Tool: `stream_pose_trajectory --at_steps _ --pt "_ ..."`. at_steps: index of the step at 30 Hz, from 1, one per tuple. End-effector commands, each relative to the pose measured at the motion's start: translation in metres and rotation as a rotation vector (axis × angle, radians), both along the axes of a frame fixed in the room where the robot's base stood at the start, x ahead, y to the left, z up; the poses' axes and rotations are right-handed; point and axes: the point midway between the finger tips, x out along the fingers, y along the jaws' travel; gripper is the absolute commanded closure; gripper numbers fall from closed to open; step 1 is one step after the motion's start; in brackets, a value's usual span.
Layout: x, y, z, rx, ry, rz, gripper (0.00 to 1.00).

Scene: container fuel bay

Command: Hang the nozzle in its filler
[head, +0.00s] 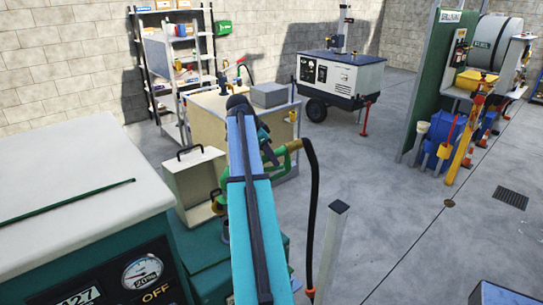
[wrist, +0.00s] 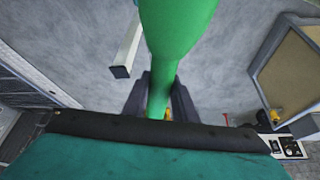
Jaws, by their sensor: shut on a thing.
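The green nozzle (head: 292,147) shows to the right of my arm in the head view, with a black hose (head: 316,190) curving down from it. In the wrist view the green nozzle body (wrist: 178,25) runs down from the top edge and narrows between the dark fingers of my gripper (wrist: 162,88). My gripper is shut on it. The nozzle's lower end is mostly hidden by the fingers and a black edge. A green and yellow fitting (head: 218,204) shows left of my arm; I cannot tell whether it is the filler or part of the nozzle.
A teal cabinet with a pale top (head: 75,180) and a gauge stands at the left. A grey post (head: 330,245) rises right of my arm. A beige case (head: 190,182) and a bench (head: 205,108) are behind. A wheeled generator (head: 342,78) stands farther back.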

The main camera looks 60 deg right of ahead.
Motion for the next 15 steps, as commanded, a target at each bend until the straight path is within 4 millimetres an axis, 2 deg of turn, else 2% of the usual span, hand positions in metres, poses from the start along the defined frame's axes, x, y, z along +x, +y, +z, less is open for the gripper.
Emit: stream_pose_trajectory --at_steps 8,15 --pt "-0.001 0.000 -0.018 0.000 0.000 -0.001 1.00" --pt "-0.001 -0.001 -0.019 -0.002 -0.001 -0.003 1.00"
